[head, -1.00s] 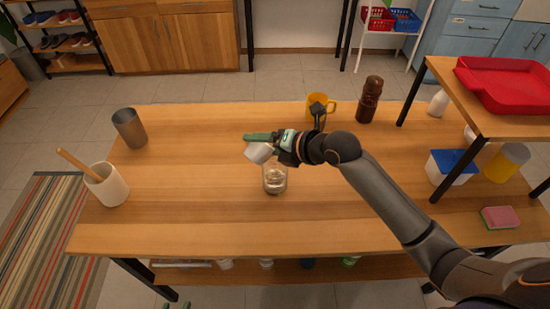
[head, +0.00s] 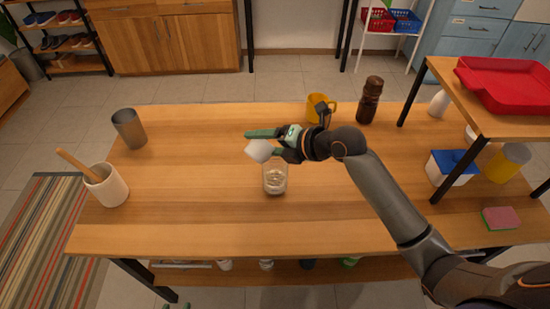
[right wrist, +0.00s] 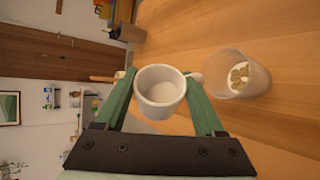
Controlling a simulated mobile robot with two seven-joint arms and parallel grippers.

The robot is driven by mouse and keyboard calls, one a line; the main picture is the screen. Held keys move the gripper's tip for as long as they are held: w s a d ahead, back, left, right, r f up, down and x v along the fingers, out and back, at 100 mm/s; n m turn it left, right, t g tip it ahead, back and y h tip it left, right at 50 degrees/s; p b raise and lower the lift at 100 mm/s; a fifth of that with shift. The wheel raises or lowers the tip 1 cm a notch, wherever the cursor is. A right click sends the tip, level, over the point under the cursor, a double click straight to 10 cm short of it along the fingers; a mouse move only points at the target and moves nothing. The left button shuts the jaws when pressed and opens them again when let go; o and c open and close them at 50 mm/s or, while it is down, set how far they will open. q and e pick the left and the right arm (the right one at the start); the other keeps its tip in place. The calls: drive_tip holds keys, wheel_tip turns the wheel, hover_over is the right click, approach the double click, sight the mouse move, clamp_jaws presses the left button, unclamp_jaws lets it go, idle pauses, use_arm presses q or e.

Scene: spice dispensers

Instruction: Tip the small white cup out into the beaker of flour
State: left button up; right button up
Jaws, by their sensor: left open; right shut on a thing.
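The small white cup (head: 259,150) is held tilted by my right gripper (head: 268,143), above and slightly left of the beaker. In the right wrist view the cup (right wrist: 160,104) sits between the green fingers with its mouth toward the camera. Its inside looks pale; I cannot tell whether anything is left in it. The clear beaker (head: 275,179) stands upright on the table, with pale flour and brownish lumps low inside. The beaker (right wrist: 241,76) is apart from the cup in the wrist view.
A yellow mug (head: 322,106) and a brown mill (head: 369,100) stand behind my right arm. A metal cup (head: 130,128) and a white crock (head: 106,185) with a wooden handle are at the left. A raised shelf with a red tray (head: 505,85) is at the right. The table's left middle is clear.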

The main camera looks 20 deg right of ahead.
drive_tip(key=shift+w+d+r+m+y, duration=0.1)
drive_tip(key=shift+d+m+y, duration=0.05)
drive_tip(key=shift+m+y, duration=0.35)
idle(0.6)
drive_tip(key=shift+w+d+m+g+y+b, duration=0.35)
drive_tip(key=shift+d+m+b, duration=0.2)
drive_tip(key=shift+b, duration=0.6)
drive_tip(key=shift+d+f+m+y+b, duration=0.2)
drive_tip(key=shift+f+m+y+b, duration=0.35)
drive_tip(key=shift+b, duration=1.2)
drive_tip(key=shift+f, duration=0.1)
drive_tip(key=shift+w+d+m+y+b, duration=0.15)
drive_tip(key=shift+m+y+b, duration=0.3)
drive_tip(key=shift+b, duration=0.6)
drive_tip(key=shift+y+b, duration=0.25)
drive_tip(key=shift+b, duration=0.2)
drive_tip(key=shift+d+m+b, duration=0.1)
drive_tip(key=shift+m+b, duration=0.15)
drive_tip(key=shift+b, duration=0.1)
drive_tip(key=shift+b, duration=0.35)
drive_tip(key=shift+w+d+m+g+y+b, duration=0.1)
drive_tip(key=shift+m+g+y+b, duration=0.2)
drive_tip(key=shift+y+b, duration=0.1)
